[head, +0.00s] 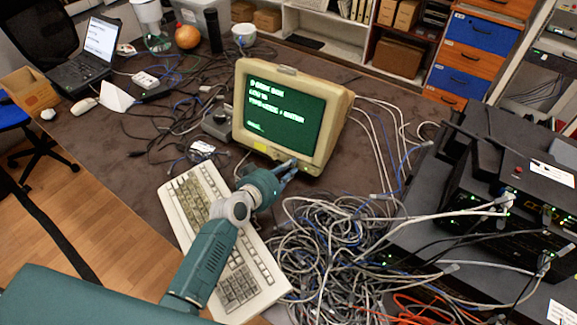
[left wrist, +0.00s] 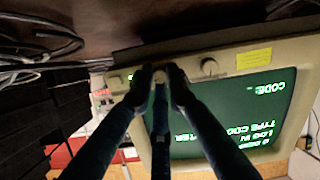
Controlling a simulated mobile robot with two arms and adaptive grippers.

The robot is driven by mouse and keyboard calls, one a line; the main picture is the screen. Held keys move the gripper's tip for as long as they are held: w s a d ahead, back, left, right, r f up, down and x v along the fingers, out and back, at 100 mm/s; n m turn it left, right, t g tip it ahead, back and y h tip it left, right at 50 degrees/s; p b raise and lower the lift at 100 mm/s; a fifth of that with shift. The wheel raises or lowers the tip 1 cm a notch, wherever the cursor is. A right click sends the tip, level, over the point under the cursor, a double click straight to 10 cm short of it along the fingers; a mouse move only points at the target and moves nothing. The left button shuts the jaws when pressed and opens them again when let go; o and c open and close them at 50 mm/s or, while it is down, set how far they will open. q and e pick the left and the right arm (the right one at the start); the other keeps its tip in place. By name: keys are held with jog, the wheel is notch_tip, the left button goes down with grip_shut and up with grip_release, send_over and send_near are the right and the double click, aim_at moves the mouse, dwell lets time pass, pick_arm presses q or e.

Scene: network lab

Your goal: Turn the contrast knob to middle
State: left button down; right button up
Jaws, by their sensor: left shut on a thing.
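The beige CRT monitor (head: 327,130) stands on the brown desk with green-screen text lit. In the left wrist view it appears upside down, with its lower bezel (left wrist: 125,56) at the top. My left gripper (head: 290,168) is at the lower right of the monitor's front. In the left wrist view its fingers (left wrist: 160,78) are shut around a small pale knob (left wrist: 160,75), mostly hidden between them. A second round knob (left wrist: 209,67) sits free on the bezel, between the gripper and a yellow sticker (left wrist: 254,58). I cannot read any knob label or pointer mark.
A beige keyboard (head: 188,201) lies under my left arm. A large tangle of grey cables (head: 330,240) spreads right of it, close to the gripper. Black network devices (head: 515,195) stand at the right. A laptop (head: 85,60) is at the far left.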

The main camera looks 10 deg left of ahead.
pick_arm(q)
jog(key=n, duration=0.5)
jog(key=shift+w+a, duration=0.1)
jog(key=n, duration=0.5)
jog(key=shift+n+h, duration=0.3)
jog(key=shift+h, duration=0.1)
jog(key=c, duration=1.7)
grip_release()
jog(key=shift+a, duration=0.1)
jog(key=v, duration=1.2)
jog(key=shift+f, duration=0.15)
jog(key=shift+f, duration=0.1)
